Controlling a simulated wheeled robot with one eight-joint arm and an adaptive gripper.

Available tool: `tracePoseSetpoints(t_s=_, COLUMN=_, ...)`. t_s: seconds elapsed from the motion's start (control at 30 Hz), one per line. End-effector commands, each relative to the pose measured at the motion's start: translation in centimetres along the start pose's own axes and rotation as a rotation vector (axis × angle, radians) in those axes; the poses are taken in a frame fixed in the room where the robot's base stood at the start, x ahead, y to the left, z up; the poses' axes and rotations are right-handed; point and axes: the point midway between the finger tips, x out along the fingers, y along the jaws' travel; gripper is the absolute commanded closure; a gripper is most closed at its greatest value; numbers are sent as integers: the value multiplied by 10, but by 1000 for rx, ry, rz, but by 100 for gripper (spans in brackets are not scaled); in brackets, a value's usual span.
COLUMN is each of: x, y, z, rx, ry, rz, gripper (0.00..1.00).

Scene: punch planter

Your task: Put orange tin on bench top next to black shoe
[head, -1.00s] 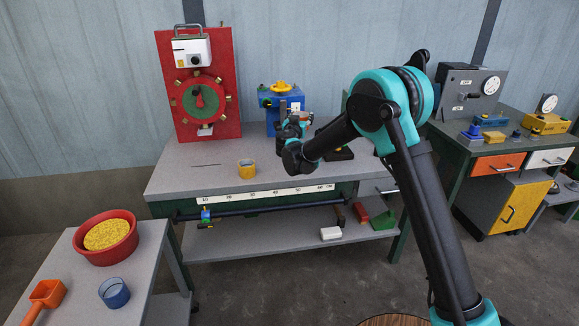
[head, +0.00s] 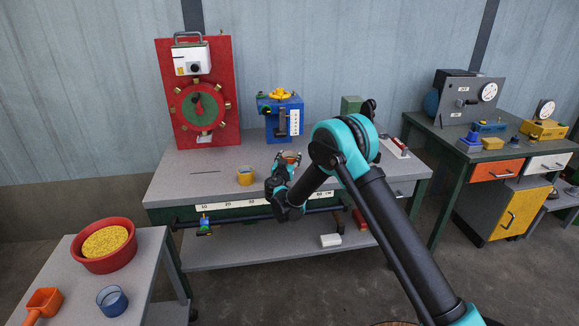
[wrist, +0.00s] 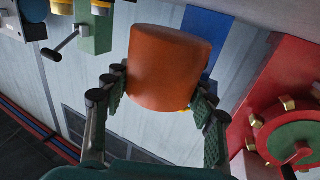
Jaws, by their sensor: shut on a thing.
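The orange tin (wrist: 168,68) is between the fingers of my gripper (wrist: 160,90) in the wrist view, and the fingers are shut on its sides. In the head view my gripper (head: 287,160) is over the grey bench top (head: 175,180), near its front middle; only a little of the tin shows there. I cannot tell from these frames how high the tin is above the bench. I cannot make out the black shoe now; my arm covers part of the bench to the right.
A yellow cup-like thing (head: 245,175) stands on the bench left of my gripper. A red board with a wheel (head: 199,120) and a blue device (head: 281,115) stand at the back. A side table (head: 145,265) at lower left holds a red bowl (head: 104,258).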

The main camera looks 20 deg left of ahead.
Motion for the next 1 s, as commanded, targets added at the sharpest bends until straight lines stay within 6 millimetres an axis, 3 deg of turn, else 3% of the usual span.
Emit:
tracePoseSetpoints(t_s=0.17, x=0, y=0, z=10, rx=0, ry=0, rz=0, gripper=79)
tracePoseSetpoints(t_s=0.4, x=0, y=0, z=40, rx=0, ry=0, rz=0, gripper=79)
tracePoseSetpoints(t_s=0.77, x=0, y=0, z=45, rx=0, ry=0, rz=0, gripper=79)
tracePoseSetpoints(t_s=0.8, x=0, y=0, z=45, rx=0, ry=0, rz=0, gripper=41)
tracePoseSetpoints(t_s=0.93, x=0, y=0, z=45, rx=0, ry=0, rz=0, gripper=25)
tracePoseSetpoints(t_s=1.0, x=0, y=0, z=45, rx=0, ry=0, rz=0, gripper=23)
